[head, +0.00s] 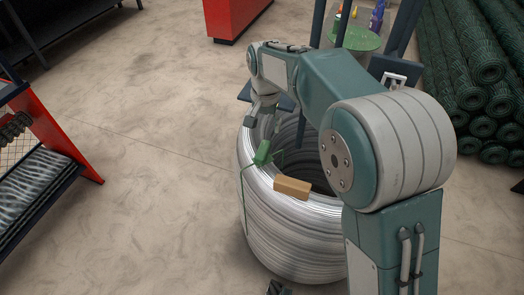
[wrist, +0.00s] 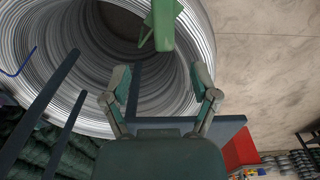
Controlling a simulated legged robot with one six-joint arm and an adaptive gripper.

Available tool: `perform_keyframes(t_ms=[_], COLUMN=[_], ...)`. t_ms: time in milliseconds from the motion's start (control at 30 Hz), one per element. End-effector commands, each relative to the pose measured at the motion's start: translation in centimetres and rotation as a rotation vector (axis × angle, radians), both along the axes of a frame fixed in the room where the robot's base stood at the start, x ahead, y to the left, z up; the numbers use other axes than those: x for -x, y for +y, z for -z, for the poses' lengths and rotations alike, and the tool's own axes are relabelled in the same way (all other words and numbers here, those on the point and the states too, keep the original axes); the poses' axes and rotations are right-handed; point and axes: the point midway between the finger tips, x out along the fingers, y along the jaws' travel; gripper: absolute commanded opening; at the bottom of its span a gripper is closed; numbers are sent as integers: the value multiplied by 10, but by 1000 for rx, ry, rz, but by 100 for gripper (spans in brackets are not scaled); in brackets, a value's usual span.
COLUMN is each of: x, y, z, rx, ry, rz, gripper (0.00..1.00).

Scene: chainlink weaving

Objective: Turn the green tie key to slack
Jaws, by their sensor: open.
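The green tie key (head: 263,153) sits on the top rim of a large coil of silver wire (head: 295,238). A thin green tie runs from it down the coil's outer side. In the wrist view the key (wrist: 164,24) shows at the top, ahead of my fingers and roughly centred between them. My gripper (head: 264,112) is over the coil's far left rim, just beyond the key and apart from it. In the wrist view my gripper (wrist: 162,80) has its two fingers spread with nothing between them. The key's far end is cut off by the top edge of the wrist view.
A tan block (head: 293,188) lies on the coil's near rim, close to the key. Dark blue posts and a green round top (head: 358,38) stand behind the coil. Rolls of green mesh (head: 480,80) are at right. A red-framed rack (head: 62,135) is at left; the floor between is clear.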

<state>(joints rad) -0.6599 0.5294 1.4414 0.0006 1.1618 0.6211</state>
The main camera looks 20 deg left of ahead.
Motion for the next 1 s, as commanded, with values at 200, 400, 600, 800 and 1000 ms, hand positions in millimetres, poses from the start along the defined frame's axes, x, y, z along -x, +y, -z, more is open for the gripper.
perform_keyframes(t_ms=[200,400,600,800,1000], x=[1,1,1,1,1], y=[8,7,8,7,7], z=[13,46,83,108,114], rx=[5,7,6,5,3], ry=[9,11,10,9,7], rz=[1,0,0,-1,-1], gripper=[77,77,77,77,77])
